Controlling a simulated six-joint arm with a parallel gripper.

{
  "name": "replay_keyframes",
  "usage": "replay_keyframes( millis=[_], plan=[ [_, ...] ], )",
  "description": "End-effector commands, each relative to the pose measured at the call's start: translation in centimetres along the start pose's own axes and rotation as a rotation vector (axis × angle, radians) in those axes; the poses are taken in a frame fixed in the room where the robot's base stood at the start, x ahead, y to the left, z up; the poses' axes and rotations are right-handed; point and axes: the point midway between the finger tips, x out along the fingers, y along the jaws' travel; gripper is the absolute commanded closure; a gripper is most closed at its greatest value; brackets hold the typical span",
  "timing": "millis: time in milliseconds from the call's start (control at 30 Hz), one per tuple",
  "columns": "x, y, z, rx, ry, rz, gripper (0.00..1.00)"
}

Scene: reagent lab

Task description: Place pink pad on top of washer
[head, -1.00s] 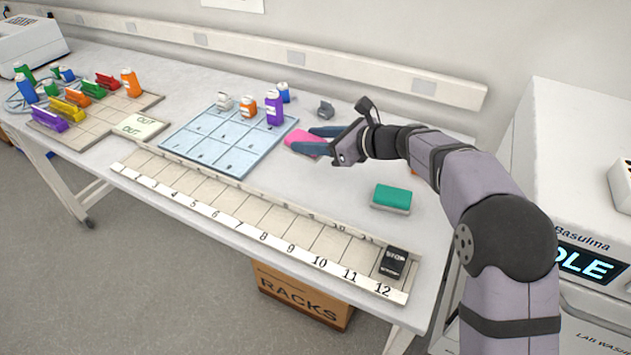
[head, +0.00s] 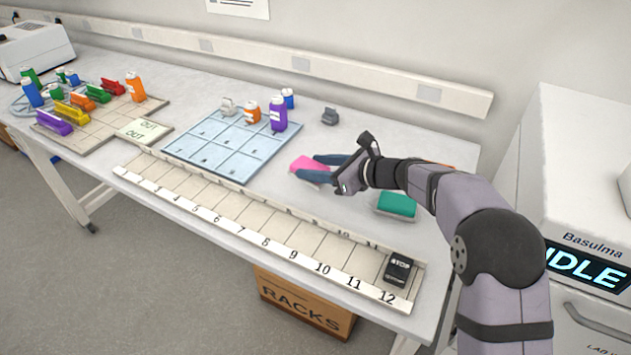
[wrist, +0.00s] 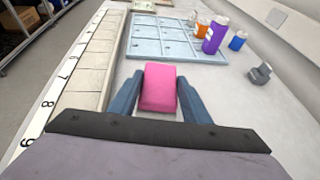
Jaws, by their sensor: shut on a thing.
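The pink pad (head: 306,164) is between the two blue fingers of my gripper (head: 318,168), over the table right of the blue numbered grid. The wrist view also shows the pink pad (wrist: 160,86) between the fingers of my gripper (wrist: 162,102), which is shut on it. I cannot tell whether its underside touches the table. The washer (head: 582,210) is the white machine at the right edge, with a lit display reading "IDLE" and a flat top (head: 590,130). My arm hides part of its front.
A green pad (head: 397,205) on a pale base lies right of my gripper. A numbered rack strip (head: 235,205) runs along the table's front, with a black timer (head: 399,268) on it. Bottles stand on the blue grid (head: 225,148). A small grey object (head: 330,117) sits behind.

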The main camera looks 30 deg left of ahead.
Motion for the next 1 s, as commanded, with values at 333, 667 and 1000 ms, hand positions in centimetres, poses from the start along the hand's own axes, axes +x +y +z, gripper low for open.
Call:
replay_keyframes(
  millis=[333,667,1000],
  plan=[
    [0.9,0.0,-2.1,0.004,0.001,0.001,0.79],
    [1.8,0.0,-4.3,0.000,-0.001,-0.001,0.79],
    [2.0,0.0,-4.7,0.000,-0.001,0.000,0.79]
  ],
)
